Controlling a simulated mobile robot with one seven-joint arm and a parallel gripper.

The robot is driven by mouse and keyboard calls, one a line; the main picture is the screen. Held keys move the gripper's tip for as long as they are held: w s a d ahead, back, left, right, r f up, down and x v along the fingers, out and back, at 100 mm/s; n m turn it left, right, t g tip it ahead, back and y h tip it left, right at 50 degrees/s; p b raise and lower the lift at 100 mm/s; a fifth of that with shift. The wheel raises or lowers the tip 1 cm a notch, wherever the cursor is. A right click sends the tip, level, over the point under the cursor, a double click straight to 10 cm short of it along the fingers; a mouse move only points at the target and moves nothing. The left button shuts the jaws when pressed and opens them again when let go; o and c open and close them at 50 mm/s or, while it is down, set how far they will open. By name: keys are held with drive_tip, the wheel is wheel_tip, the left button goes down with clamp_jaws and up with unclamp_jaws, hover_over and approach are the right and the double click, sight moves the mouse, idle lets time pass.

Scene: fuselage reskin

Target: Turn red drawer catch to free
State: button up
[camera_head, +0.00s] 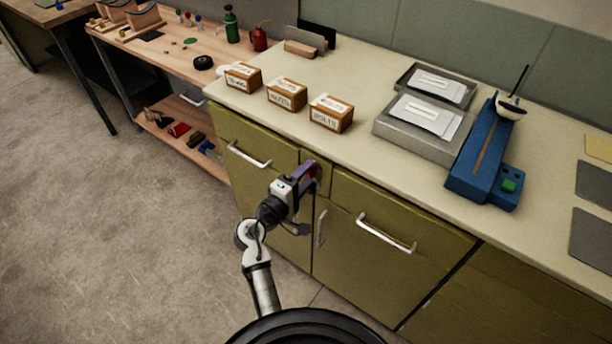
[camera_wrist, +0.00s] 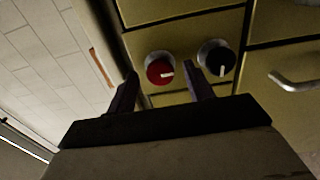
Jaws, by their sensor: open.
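The red drawer catch (camera_wrist: 160,69) is a round red knob with a white pointer line, on the olive cabinet front in the wrist view. Its line points to the right of the picture. My gripper (camera_wrist: 161,74) is open, with one dark finger towards each side of the red catch. I cannot tell whether either finger touches it. In the head view my gripper (camera_head: 306,178) is at the narrow panel between two drawers, and a little of the red catch (camera_head: 317,171) shows behind it.
A black knob (camera_wrist: 216,58) with a white line sits close right of the red catch, near my right finger. Drawers with bar handles (camera_head: 386,234) flank the panel. The countertop (camera_head: 370,90) above holds small boxes (camera_head: 287,95), grey trays and a blue device (camera_head: 487,155).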

drive_tip(key=b+v, duration=0.3)
drive_tip(key=v, duration=1)
drive_tip(key=shift+b, duration=0.3)
drive_tip(key=shift+s+a, duration=0.1)
